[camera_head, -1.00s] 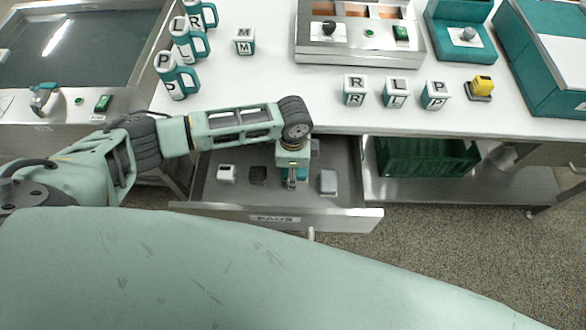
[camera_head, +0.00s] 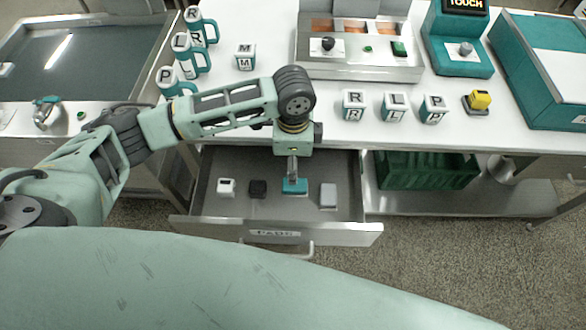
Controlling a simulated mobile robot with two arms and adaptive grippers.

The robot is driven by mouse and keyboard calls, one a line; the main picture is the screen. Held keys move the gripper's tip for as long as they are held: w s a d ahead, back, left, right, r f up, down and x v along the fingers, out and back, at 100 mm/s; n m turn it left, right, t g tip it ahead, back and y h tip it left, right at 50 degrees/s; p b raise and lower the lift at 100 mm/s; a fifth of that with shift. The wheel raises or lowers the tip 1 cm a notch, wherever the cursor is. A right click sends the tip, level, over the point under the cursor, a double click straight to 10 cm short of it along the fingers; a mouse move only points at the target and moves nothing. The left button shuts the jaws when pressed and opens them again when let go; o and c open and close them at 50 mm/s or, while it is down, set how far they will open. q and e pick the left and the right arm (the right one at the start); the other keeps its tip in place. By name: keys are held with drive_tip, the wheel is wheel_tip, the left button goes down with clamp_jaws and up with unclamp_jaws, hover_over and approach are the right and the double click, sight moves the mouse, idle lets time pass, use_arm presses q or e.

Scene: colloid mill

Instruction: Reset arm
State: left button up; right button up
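My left arm comes in from the left and reaches over the open drawer. My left gripper (camera_head: 292,177) points down above the drawer (camera_head: 345,222), with its fingertips seen just at or over a flat teal block (camera_head: 294,187). The fingers look narrow and small, and I cannot tell whether they are open or shut, or whether they touch the block. The block appears to lie on the drawer floor. My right gripper is not in view.
The drawer also holds a white block (camera_head: 226,187), a black block (camera_head: 258,188) and a grey block (camera_head: 328,195). On the table (camera_head: 270,95) stand lettered mugs (camera_head: 183,58), lettered cubes (camera_head: 395,106), a yellow item (camera_head: 479,101) and a control panel (camera_head: 360,65). A green crate (camera_head: 428,170) sits below.

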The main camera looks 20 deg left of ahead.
use_arm(q)
drive_tip(key=shift+r, duration=0.25)
drive_tip(key=shift+r, duration=0.1)
idle(0.3)
